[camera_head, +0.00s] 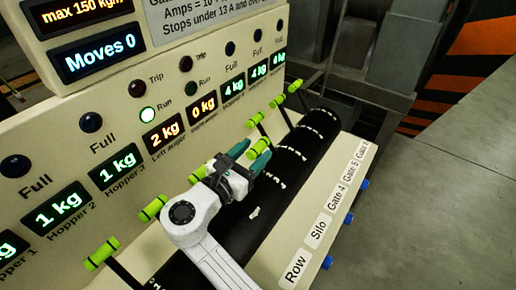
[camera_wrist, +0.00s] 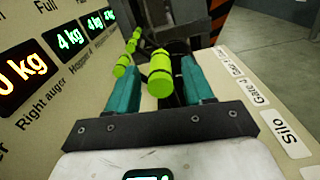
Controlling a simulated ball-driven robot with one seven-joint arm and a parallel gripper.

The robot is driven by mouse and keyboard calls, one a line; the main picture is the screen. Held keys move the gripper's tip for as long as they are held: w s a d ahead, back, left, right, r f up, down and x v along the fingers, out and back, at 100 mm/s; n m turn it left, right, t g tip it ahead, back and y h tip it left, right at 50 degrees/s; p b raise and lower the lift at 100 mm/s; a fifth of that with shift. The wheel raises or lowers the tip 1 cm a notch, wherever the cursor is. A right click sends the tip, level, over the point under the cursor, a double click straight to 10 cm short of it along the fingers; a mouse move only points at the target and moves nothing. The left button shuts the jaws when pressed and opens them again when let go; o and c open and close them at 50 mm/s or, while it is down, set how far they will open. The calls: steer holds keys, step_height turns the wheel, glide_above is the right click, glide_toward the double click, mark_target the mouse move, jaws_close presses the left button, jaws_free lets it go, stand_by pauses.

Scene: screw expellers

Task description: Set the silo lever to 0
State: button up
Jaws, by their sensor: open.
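My gripper (camera_head: 253,153) has teal fingers and is over the dark slotted drum. In the wrist view my gripper (camera_wrist: 205,80) is open, with a green lever handle (camera_wrist: 160,73) in the gap between the fingers. The handle appears apart from both fingers. It is likely the silo lever, since three more handles stand beyond it and the Silo label (camera_head: 318,231) comes before Gate 4. The Silo label also shows in the wrist view (camera_wrist: 286,133). The lever's exact setting cannot be read.
Green lever handles (camera_head: 101,253) stand on the near side, and others (camera_head: 254,119) beyond my gripper. The display panel (camera_head: 120,145) rises close on the left. A Moves display (camera_head: 99,59) reads 0. The floor (camera_head: 450,200) on the right is clear.

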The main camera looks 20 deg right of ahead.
steer(key=b+v, duration=0.1)
steer(key=v, duration=0.7)
